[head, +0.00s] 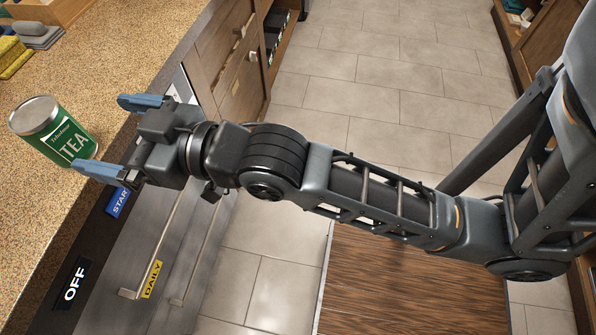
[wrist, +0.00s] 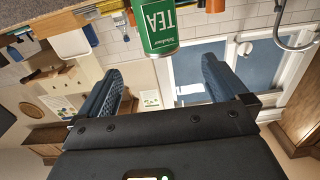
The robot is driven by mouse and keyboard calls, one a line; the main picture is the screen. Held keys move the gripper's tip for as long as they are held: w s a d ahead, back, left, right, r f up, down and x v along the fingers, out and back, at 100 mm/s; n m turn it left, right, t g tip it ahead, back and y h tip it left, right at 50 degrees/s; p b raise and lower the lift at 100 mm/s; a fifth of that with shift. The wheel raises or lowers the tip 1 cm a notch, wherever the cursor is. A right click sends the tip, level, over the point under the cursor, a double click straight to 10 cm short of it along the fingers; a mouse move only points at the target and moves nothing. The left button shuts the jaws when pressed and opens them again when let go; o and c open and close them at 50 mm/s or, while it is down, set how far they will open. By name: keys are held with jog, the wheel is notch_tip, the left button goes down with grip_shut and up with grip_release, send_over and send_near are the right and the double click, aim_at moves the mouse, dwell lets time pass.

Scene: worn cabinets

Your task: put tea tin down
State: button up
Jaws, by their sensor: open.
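The green tea tin (head: 58,134) with a silver lid stands on the speckled counter (head: 110,75), near its front edge at the left of the head view. My gripper (head: 108,136) is open, with its two blue fingers spread. The tin is just beyond the fingertips, apart from the palm. In the wrist view the tin (wrist: 160,27) appears upside down at the top, ahead of and between the open fingers (wrist: 158,80). Whether a finger touches the tin cannot be told.
Cloths and sponges (head: 18,47) and a wooden tray (head: 45,10) lie at the counter's far left. Tiled floor (head: 380,90) is open to the right. A faucet (wrist: 285,30) shows in the wrist view.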

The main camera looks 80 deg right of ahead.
jog(key=s+f+g, duration=0.1)
jog(key=s+f, duration=0.2)
jog(key=s, duration=1.1)
jog(key=s+f+g, duration=0.2)
jog(key=s+f, duration=0.1)
jog(key=s, duration=1)
jog(key=shift+s, duration=0.4)
jog(key=shift+f, duration=0.15)
